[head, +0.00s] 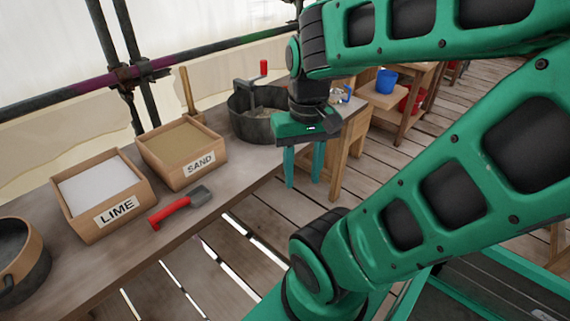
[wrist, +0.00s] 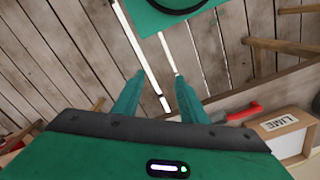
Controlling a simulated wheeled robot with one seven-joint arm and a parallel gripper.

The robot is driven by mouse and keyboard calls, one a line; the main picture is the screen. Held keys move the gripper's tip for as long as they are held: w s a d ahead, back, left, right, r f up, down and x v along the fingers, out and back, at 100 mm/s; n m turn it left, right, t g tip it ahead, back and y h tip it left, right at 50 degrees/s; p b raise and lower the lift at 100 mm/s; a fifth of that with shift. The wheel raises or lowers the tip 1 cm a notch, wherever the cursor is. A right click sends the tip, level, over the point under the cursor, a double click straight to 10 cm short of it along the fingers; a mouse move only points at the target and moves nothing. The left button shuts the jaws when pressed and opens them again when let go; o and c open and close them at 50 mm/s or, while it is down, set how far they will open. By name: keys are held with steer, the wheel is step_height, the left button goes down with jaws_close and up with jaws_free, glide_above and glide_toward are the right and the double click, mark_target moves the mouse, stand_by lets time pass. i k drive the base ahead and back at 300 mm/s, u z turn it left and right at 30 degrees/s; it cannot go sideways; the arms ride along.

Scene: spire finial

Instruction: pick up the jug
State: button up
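My gripper (head: 303,181) hangs in front of the bench's front edge, fingers pointing down over the plank floor. Its two green fingers are apart with nothing between them, as the wrist view (wrist: 160,80) also shows. A small pale vessel with a blue part (head: 338,96) stands at the bench's far end, just behind my gripper and partly hidden by it. It may be the jug, but I cannot tell for sure. No jug shows clearly in the wrist view.
The bench (head: 120,252) holds a lime box (head: 115,212), a sand box (head: 203,177), a red-handled trowel (head: 170,212), a dark mixing pan (head: 250,128) and a round tub (head: 38,265). A blue bucket (head: 386,82) stands on a stand behind. Open plank floor lies in front.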

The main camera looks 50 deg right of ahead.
mark_target(337, 88)
steer(key=z, duration=2.05)
steer(key=i, duration=1.8)
steer(key=u, duration=0.15)
